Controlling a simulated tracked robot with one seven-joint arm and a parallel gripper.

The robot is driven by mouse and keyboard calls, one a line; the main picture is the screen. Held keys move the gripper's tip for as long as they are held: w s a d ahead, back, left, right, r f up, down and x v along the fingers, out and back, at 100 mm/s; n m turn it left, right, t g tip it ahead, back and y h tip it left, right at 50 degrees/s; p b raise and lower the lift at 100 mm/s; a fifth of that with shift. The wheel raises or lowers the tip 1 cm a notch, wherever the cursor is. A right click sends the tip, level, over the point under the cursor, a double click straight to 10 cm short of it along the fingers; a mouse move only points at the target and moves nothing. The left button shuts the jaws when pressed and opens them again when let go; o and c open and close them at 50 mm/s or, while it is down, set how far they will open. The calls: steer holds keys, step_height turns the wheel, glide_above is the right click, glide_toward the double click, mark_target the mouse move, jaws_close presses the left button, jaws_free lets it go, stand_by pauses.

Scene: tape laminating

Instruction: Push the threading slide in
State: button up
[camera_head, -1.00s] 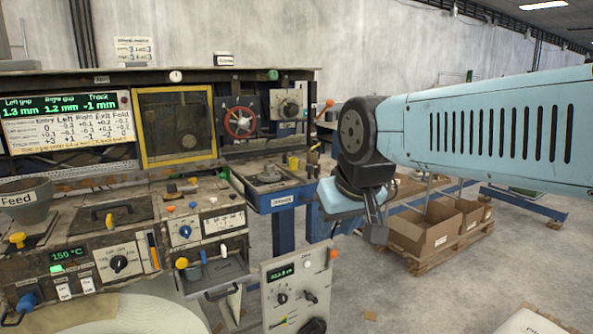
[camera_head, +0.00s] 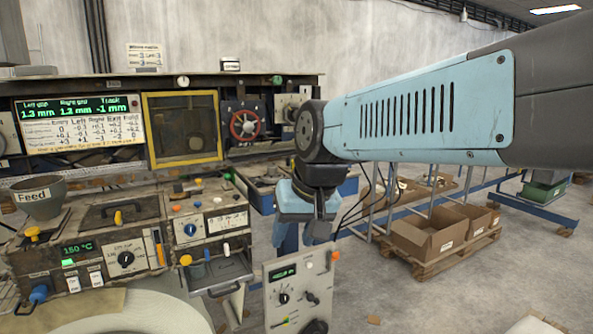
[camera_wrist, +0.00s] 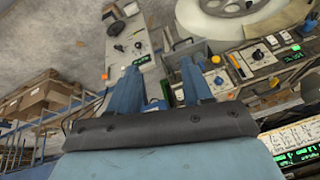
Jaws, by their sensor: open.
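A small metal tray-like slide (camera_head: 226,274) with a dark bar handle juts out of the machine front below the switch panel; I take it for the threading slide. A yellow knob stands at its inner end. In the wrist view a grey tray (camera_wrist: 185,52), apparently the same slide, lies beyond the fingertips. My gripper (camera_head: 314,236) points down in the air to the right of the slide, apart from it. In the wrist view its two blue fingers (camera_wrist: 160,68) are spread apart with nothing between them.
A grey control box (camera_head: 300,292) with knobs and an orange button stands right of the slide, below my gripper. A pale round reel (camera_head: 125,315) lies at the front left. Cardboard boxes (camera_head: 430,238) on a pallet stand on the floor at right.

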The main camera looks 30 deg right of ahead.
steer(key=w+d+m+t+y, duration=0.1)
steer(key=w+d+m+y, duration=0.25)
steer(key=w+m, duration=0.4)
steer(key=w+d+m+t+y, duration=0.1)
steer(key=w+d+m+y, duration=0.2)
steer(key=w+m+y, duration=0.35)
steer(key=w+d+m+t+h, duration=0.25)
steer(key=d+m+t, duration=0.25)
steer(key=d+m, duration=0.4)
steer(key=w+d+m+t+h, duration=0.1)
steer(key=w+d+m+t, duration=0.4)
steer(key=d, duration=0.7)
steer(key=shift+m, duration=0.6)
steer(key=x, duration=0.8)
steer(key=f+x, duration=0.1)
steer(key=x, duration=0.3)
steer(key=shift+w+a, duration=0.25)
steer(key=shift+a, duration=0.25)
jaws_close()
